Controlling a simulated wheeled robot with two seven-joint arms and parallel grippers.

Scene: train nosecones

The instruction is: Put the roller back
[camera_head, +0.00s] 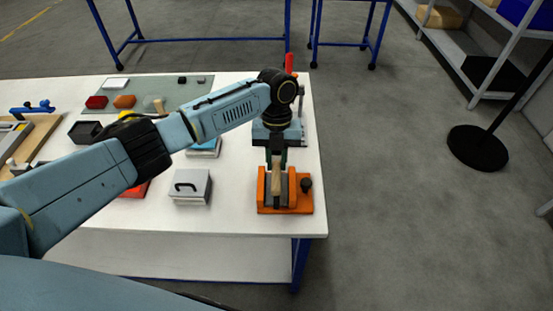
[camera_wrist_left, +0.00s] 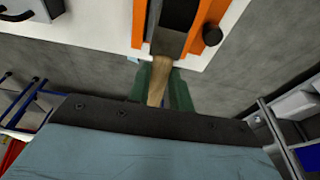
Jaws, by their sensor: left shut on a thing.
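The roller's wooden handle (camera_head: 276,184) stands out at the orange holder (camera_head: 304,207) near the table's right front corner. In the left wrist view the handle (camera_wrist_left: 159,80) runs between the two green fingers of my left gripper (camera_wrist_left: 160,72), which is shut on it. A dark grey part (camera_wrist_left: 174,22) lies beyond the handle, between the orange sides of the holder (camera_wrist_left: 207,40). I cannot tell whether the roller is fully seated there. In the head view my left gripper (camera_head: 276,158) reaches down over the holder from behind. My right gripper is out of view.
A black knob (camera_head: 306,185) stands on the holder's right side. A grey box with a handle (camera_head: 191,187) sits to the left on the white table (camera_head: 235,213). A red-topped tool (camera_head: 289,62) stands behind my wrist.

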